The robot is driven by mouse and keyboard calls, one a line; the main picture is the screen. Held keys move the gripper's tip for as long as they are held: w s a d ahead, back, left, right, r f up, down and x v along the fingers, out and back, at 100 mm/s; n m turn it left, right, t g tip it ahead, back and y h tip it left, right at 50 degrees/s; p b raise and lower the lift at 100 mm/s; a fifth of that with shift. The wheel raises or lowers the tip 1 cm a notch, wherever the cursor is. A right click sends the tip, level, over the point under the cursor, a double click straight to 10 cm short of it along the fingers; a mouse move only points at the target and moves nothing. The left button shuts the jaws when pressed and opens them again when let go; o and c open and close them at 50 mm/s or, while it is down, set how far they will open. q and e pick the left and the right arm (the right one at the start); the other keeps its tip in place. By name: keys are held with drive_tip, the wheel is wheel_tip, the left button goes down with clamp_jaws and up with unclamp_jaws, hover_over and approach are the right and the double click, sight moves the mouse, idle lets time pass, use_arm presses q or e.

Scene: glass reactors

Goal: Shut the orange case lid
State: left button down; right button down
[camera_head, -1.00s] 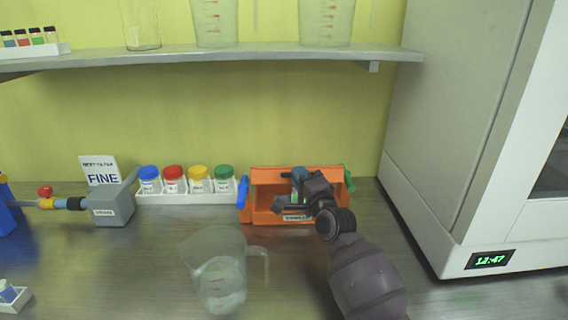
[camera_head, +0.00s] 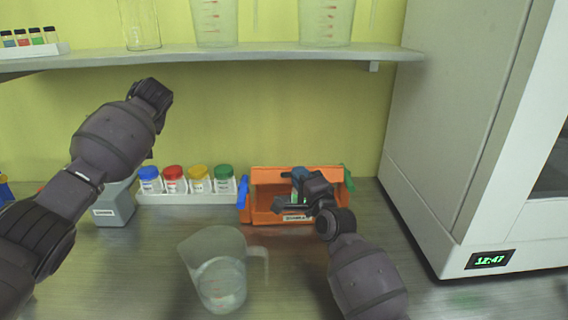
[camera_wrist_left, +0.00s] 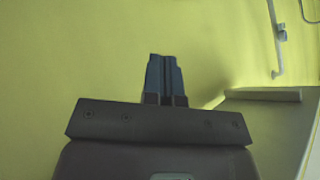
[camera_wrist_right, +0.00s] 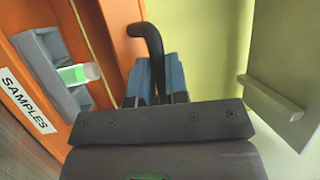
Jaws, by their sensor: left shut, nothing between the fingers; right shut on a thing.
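The orange case (camera_head: 262,217) stands open on the bench against the back wall, its orange lid (camera_head: 270,174) raised at the rear. In the right wrist view, the case (camera_wrist_right: 100,75) shows a SAMPLES label, a grey insert and a green-filled vial. My right gripper is at the case in the head view (camera_head: 294,200), partly hiding its inside. The right wrist view shows its blue fingers (camera_wrist_right: 157,82) shut on a black curved handle (camera_wrist_right: 150,42) beside the orange lid panel (camera_wrist_right: 122,35). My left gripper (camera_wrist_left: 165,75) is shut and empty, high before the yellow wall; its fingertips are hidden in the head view.
A clear pitcher (camera_head: 217,270) stands in front of the case. A white rack (camera_head: 185,198) with colour-capped jars is left of it. A large white appliance (camera_head: 470,130) bounds the right side. A shelf (camera_head: 230,54) with glassware runs above.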

use_arm(q)
drive_tip(key=s+d+r+m+g+h, duration=0.1)
drive_tip(key=s+d+r+h, duration=0.2)
drive_tip(key=d, duration=0.9)
drive_tip(key=s+d+r+h, duration=0.1)
drive_tip(key=s+d+h, duration=0.25)
drive_tip(key=d, duration=0.85)
drive_tip(key=s+d+r+m+g+h, duration=0.1)
drive_tip(key=s+d+r+h, duration=0.2)
drive_tip(key=d, duration=0.9)
hover_over(284, 175)
drive_tip(key=w, duration=0.1)
drive_tip(key=f, duration=1)
drive_tip(key=shift+w+a+f, duration=0.15)
drive_tip(key=shift+w+a, duration=0.05)
drive_tip(key=shift+a, duration=0.15)
drive_tip(key=shift+s+d+f, duration=0.15)
drive_tip(key=shift+s+f, duration=0.05)
drive_tip(key=shift+f, duration=0.35)
drive_tip(key=shift+s+d+f, duration=0.1)
drive_tip(key=shift+s+f, duration=0.1)
drive_tip(key=shift+f, duration=0.3)
drive_tip(key=shift+s+d+f, duration=0.1)
drive_tip(key=shift+s+f, duration=0.2)
drive_tip(key=shift+f, duration=0.45)
drive_tip(key=shift+f, duration=0.1)
drive_tip(key=shift+s+f+t, duration=0.5)
drive_tip(key=shift+s+f, duration=0.2)
drive_tip(key=shift+f, duration=0.15)
